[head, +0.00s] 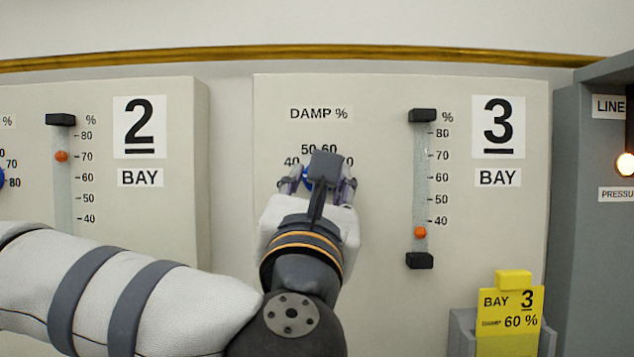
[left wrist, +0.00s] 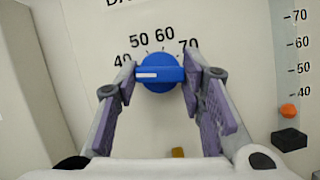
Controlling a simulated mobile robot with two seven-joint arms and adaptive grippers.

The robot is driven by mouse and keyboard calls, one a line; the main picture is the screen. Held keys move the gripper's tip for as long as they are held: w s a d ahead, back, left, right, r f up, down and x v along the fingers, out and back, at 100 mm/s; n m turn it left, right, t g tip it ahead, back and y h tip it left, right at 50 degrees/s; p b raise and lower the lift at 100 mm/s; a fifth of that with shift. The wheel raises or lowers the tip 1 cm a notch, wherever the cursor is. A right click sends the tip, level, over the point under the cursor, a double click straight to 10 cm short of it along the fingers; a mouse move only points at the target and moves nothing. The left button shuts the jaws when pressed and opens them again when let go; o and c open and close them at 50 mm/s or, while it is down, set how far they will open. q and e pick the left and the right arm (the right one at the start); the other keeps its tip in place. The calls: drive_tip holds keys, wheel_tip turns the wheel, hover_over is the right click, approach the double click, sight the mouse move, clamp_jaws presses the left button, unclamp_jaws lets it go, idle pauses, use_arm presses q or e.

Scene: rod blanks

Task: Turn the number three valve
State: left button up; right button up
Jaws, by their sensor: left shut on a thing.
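The blue valve knob (left wrist: 160,73) of bay 3 sits on the cream panel under the "DAMP %" label, with a dial marked 40, 50, 60, 70. In the left wrist view its white pointer mark is at the left end of its bar, which lies about level. My left gripper (left wrist: 158,82) is shut on the knob, one purple-padded finger at each side. In the head view the left gripper (head: 320,185) mostly hides the knob. A yellow card (head: 510,318) reads "BAY 3 DAMP 60 %". My right gripper is not in view.
The bay 3 gauge (head: 421,180) has its orange float (head: 420,232) low, below 40. The bay 2 panel (head: 190,150) stands to the left. A grey cabinet (head: 590,240) with a lit lamp (head: 625,164) stands at the right edge.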

use_arm(q)
drive_tip(key=shift+d+n+y, duration=0.1)
drive_tip(key=shift+n+y, duration=0.8)
drive_tip(key=shift+n, duration=0.7)
drive_tip(key=shift+d+n+y, duration=0.1)
drive_tip(key=shift+n+y, duration=0.8)
drive_tip(key=shift+n, duration=0.7)
drive_tip(key=o, duration=1.1)
drive_tip(key=shift+o, duration=0.2)
drive_tip(key=v, duration=1.2)
